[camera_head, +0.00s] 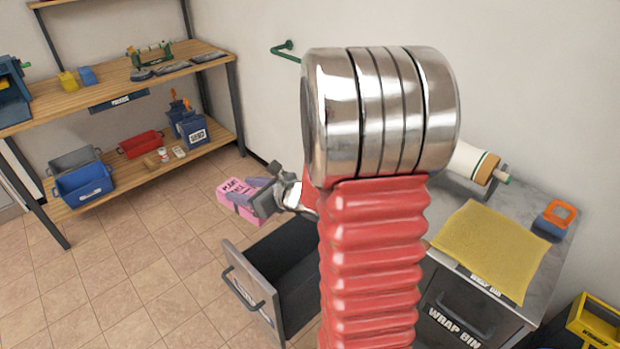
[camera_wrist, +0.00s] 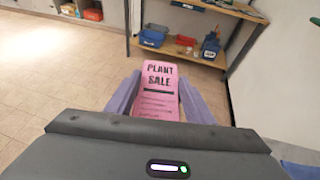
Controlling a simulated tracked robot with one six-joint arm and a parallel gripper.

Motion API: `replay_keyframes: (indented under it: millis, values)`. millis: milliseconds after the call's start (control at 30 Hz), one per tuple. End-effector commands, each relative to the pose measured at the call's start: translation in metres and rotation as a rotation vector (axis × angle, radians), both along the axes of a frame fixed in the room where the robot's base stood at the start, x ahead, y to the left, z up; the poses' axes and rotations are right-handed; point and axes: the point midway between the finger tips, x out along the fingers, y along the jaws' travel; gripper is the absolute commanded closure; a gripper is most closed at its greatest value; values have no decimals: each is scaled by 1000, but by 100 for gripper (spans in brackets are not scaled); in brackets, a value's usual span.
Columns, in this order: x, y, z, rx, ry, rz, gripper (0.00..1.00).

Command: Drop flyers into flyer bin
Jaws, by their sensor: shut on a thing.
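My gripper (camera_head: 258,200) is shut on a pink flyer stack (camera_head: 236,194), held in the air above the floor, up and left of an open grey drawer (camera_head: 251,297). In the wrist view the pink flyer stack (camera_wrist: 160,82) reads "PLANT SALE" and sits between the two purple-grey fingers of my gripper (camera_wrist: 158,97). The open drawer has a handle and a label that I cannot read; its inside looks dark, and my red arm hides part of it. I cannot tell which container is the flyer bin.
A counter (camera_head: 548,258) at right carries a yellow padded sheet (camera_head: 488,243), a paper roll (camera_head: 473,162) and an orange-blue tool (camera_head: 556,220). Its closed drawer (camera_head: 455,318) reads "WRAP BIN". A wooden shelf (camera_head: 112,88) with bins stands at left. Tiled floor (camera_head: 130,265) is clear.

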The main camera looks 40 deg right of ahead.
Motion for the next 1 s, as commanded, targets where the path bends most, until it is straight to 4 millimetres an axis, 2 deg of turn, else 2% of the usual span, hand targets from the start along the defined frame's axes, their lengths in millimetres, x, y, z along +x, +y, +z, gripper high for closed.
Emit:
replay_keyframes:
  millis: [33,100,500,700,1000]
  values:
    - [-5,-18,2,0,-3,-21,92]
    - [-12,-36,3,-2,-5,-41,92]
    - [-68,-136,8,-1,2,-156,92]
    - [-87,-158,9,1,7,-184,92]
    - [-89,-161,9,1,7,-188,92]
